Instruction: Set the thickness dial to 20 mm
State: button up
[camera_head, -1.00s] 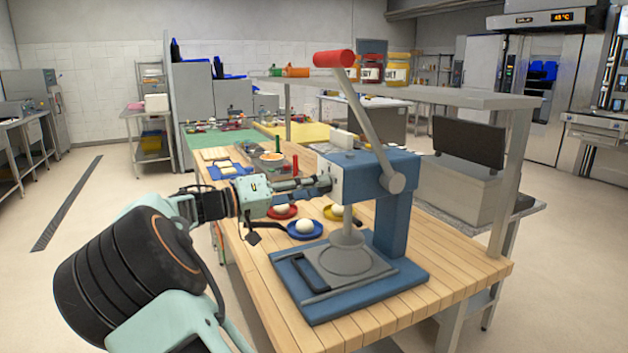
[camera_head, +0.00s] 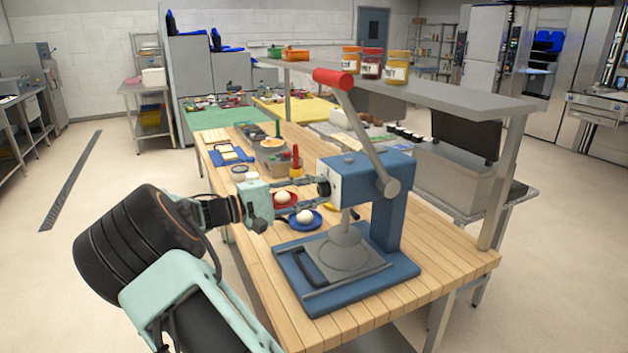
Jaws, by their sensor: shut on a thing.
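A blue dough press (camera_head: 395,220) stands on the wooden worktable, with a red-tipped lever (camera_head: 333,78) angled up over its head. The thickness dial (camera_head: 324,187) is a small dark knob on the left part of the pale front face of the press head. My gripper (camera_head: 315,186) reaches in from the left, its fingers closed on the dial. The fingers partly cover the dial, and its marks and setting are too small to read. A grey pressing plate (camera_head: 345,248) hangs below the head over the blue base.
Dough balls sit on a blue plate (camera_head: 292,224) and a red plate (camera_head: 276,200) below and behind my gripper. A raised grey shelf (camera_head: 440,97) with jars (camera_head: 396,66) runs behind the press. The wooden table's (camera_head: 262,265) near left part is clear.

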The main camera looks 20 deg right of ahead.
jog(key=shift+n+p, duration=1.3)
jog(key=shift+n, duration=0.3)
jog(key=o, duration=1.1)
jog(key=shift+o, duration=0.2)
jog(key=a, duration=1.2)
jog(key=shift+s, duration=0.2)
